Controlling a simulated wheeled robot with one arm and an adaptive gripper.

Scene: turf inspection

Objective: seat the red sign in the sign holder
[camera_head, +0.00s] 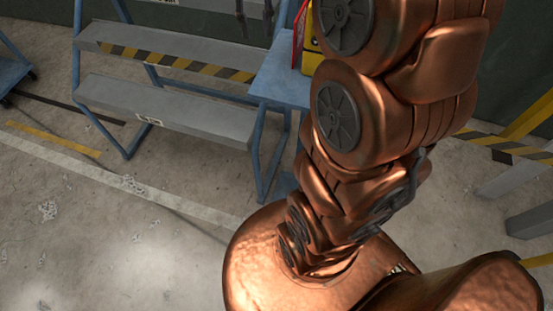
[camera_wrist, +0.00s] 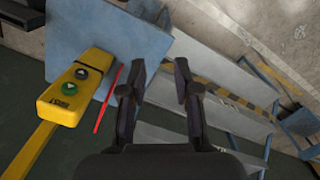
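The red sign (camera_wrist: 106,98) shows in the wrist view as a thin red strip, seen nearly edge-on, over the blue tabletop (camera_wrist: 84,42). In the head view, the red sign (camera_head: 299,34) is partly cut off at the top, beside a yellow box. My gripper (camera_wrist: 159,64) is open, with nothing between its fingers. The sign is to the left of both fingers in the wrist view, apart from the gap between them. In the head view, two dark fingers (camera_head: 254,12) hang at the top edge. I cannot make out the sign holder in either view.
A yellow control box (camera_wrist: 70,88) with buttons stands close to the sign. Grey steps (camera_head: 165,110) with blue legs and a striped edge stand beside the blue tabletop (camera_head: 277,88). A striped barrier is at the right. Open concrete floor lies at the lower left.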

